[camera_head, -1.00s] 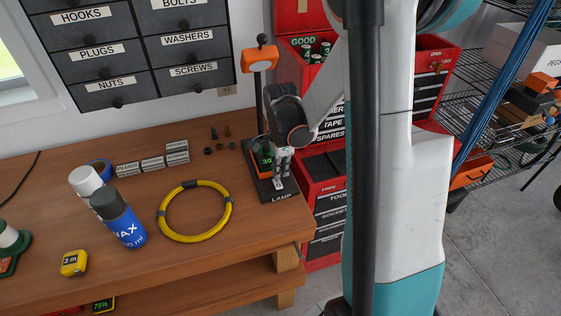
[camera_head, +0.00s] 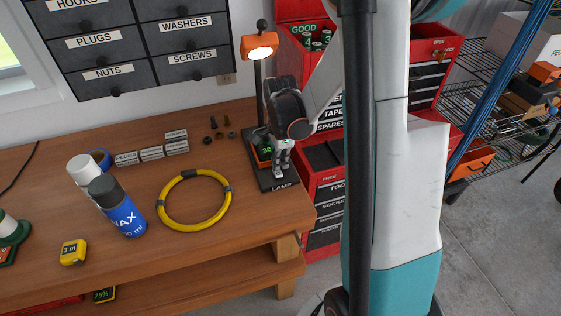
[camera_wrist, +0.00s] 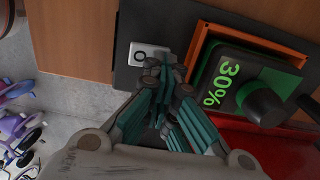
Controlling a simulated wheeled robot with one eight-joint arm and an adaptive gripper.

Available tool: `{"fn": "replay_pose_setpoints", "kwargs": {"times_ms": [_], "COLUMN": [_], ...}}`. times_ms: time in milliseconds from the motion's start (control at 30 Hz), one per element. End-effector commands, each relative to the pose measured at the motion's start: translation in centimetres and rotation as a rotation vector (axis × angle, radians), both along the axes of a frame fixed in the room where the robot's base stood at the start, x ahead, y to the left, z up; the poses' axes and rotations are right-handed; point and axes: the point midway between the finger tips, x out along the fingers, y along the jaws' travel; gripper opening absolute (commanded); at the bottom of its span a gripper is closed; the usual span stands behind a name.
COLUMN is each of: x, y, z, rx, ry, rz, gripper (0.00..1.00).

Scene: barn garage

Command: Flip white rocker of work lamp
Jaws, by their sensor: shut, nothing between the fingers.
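The work lamp has an orange head (camera_head: 260,46) on a dark post, and its bulb glows. Its dark base (camera_head: 280,185), labelled LAMP, stands at the bench's right end. In the wrist view, the white rocker (camera_wrist: 134,52) sits on the dark base (camera_wrist: 125,75), partly hidden by my fingertips. My gripper (camera_head: 281,171) points down over the base, shut and empty. In the wrist view its fingertips (camera_wrist: 160,66) are at the rocker's right edge; I cannot tell whether they touch it. Beside them is a green 30% display (camera_wrist: 222,84) with a dark knob (camera_wrist: 262,102).
On the bench (camera_head: 130,255) lie a yellow cable ring (camera_head: 162,220), a blue WAX can (camera_head: 125,218), small labelled boxes (camera_head: 151,153) and a yellow tape measure (camera_head: 73,252). Red tool drawers (camera_head: 322,215) stand close right of the lamp. The bench front near the ring is clear.

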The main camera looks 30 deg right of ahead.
Motion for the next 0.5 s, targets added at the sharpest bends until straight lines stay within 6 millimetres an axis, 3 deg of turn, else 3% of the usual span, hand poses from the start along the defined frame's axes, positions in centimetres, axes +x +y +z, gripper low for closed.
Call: {"fn": "replay_pose_setpoints", "kwargs": {"times_ms": [500], "x": [-1.5], "y": [0.4], "z": [0.5], "rx": [0.000], "ry": [0.000], "rz": [0.000], "gripper": [0.00]}}
